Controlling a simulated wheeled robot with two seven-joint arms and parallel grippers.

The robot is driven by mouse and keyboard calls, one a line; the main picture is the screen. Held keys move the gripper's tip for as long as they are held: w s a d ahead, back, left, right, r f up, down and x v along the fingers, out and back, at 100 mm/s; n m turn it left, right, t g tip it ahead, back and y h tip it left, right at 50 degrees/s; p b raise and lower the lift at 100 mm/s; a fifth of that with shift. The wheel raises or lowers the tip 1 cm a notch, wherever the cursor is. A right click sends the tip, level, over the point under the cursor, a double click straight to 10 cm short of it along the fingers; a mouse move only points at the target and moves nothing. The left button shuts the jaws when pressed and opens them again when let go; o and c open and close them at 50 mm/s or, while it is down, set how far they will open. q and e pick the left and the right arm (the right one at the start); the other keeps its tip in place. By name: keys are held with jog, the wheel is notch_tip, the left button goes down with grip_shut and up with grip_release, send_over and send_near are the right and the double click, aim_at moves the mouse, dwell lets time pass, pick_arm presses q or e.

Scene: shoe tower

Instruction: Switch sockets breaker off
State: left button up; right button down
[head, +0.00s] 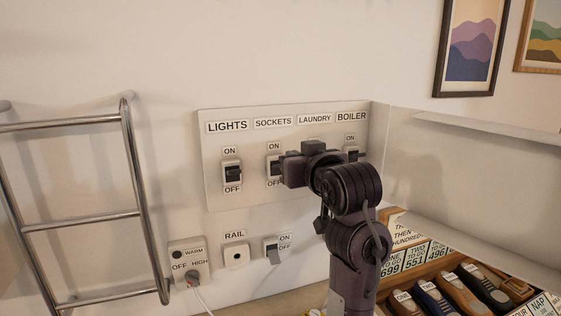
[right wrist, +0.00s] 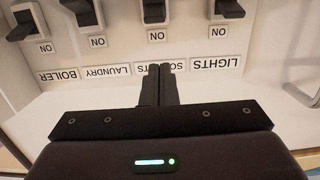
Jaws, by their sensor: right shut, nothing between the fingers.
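The white breaker panel (head: 215,195) on the wall bears labels LIGHTS, SOCKETS, LAUNDRY and BOILER. The sockets breaker (head: 274,165) has a dark lever between ON and OFF labels; my right gripper partly covers its right side. The breaker shows at the top of the upside-down right wrist view (right wrist: 153,10), cut off by the frame; I cannot tell its lever's exact position. My right gripper (right wrist: 160,70) is shut and empty, its fingertips in front of the SOCKETS label region in that view. Contact with the panel cannot be told. My left gripper is out of view.
The lights breaker (head: 232,172) is left of the sockets breaker; the laundry breaker (right wrist: 82,14) and boiler breaker (head: 352,154) lie to the right. Below are a rail socket (head: 236,256), a switch (head: 272,252) and a heater dial (head: 192,278). A metal rail (head: 135,175) stands left; a shoe box is lower right.

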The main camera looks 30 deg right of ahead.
jog(key=shift+s+d+r, duration=0.15)
jog(key=shift+s+r, duration=0.1)
jog(key=shift+r, duration=0.4)
jog(key=p+x, duration=0.2)
jog(key=x, duration=0.2)
jog(key=p+x, duration=0.2)
jog(key=x, duration=0.3)
jog(key=shift+w+d+r, duration=0.15)
jog(key=shift+w+r, duration=0.05)
jog(key=shift+w, duration=0.15)
jog(key=f, duration=0.1)
jog(key=f+p, duration=0.1)
jog(key=f, duration=0.1)
jog(key=shift+s, duration=0.3)
jog(key=shift+s+a+f+p, duration=0.2)
jog(key=shift+s+f+p, duration=0.15)
jog(key=shift+f, duration=0.2)
jog(key=shift+w, duration=0.1)
